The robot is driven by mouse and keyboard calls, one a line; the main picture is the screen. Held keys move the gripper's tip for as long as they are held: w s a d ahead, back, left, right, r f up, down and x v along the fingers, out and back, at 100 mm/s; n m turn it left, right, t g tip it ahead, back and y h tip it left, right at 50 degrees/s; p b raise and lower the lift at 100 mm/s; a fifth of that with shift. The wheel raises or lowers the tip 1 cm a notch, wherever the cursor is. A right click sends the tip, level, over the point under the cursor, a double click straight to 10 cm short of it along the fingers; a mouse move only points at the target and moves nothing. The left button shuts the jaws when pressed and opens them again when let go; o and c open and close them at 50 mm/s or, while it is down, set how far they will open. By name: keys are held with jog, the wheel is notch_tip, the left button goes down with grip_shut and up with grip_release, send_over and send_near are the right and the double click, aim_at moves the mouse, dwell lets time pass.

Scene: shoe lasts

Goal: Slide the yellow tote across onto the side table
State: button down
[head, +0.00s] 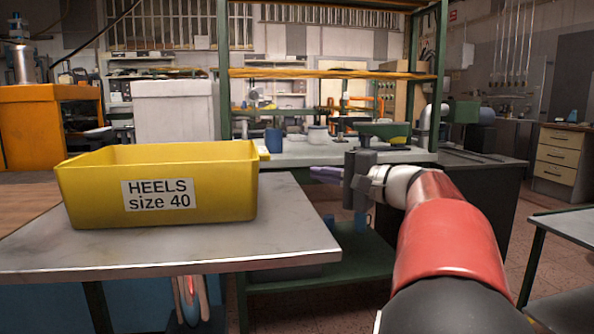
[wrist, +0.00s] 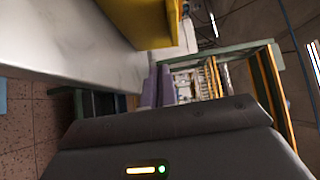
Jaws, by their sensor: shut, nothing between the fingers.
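The yellow tote (head: 90,190), labelled "HEELS size 40", stands upright on a grey-topped table (head: 290,235) at the left. My gripper (head: 312,173) is to the right of the tote, with its purple fingers shut, empty and pointing left. A gap shows between the fingertips and the tote's right end. In the wrist view, part of the tote (wrist: 145,22) shows at the top, beyond the fingers (wrist: 155,72). A brown wooden surface (head: 25,205) shows at the far left beside the grey top. I cannot tell whether it is the side table.
Another grey-topped table (head: 575,226) is cut off at the right edge. A green-framed workbench (head: 300,152) with a cup and machines stands behind. The grey top is bare in front of and to the right of the tote.

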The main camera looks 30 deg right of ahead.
jog(key=p+x, duration=0.1)
jog(key=x, duration=0.7)
jog(key=shift+w+a, duration=0.2)
jog(key=shift+w, duration=0.05)
jog(key=a, duration=0.1)
jog(key=w+a, duration=0.1)
jog(key=a, duration=0.1)
jog(key=shift+w+a, duration=0.1)
jog(key=shift+a, duration=0.3)
jog(key=shift+a, duration=0.1)
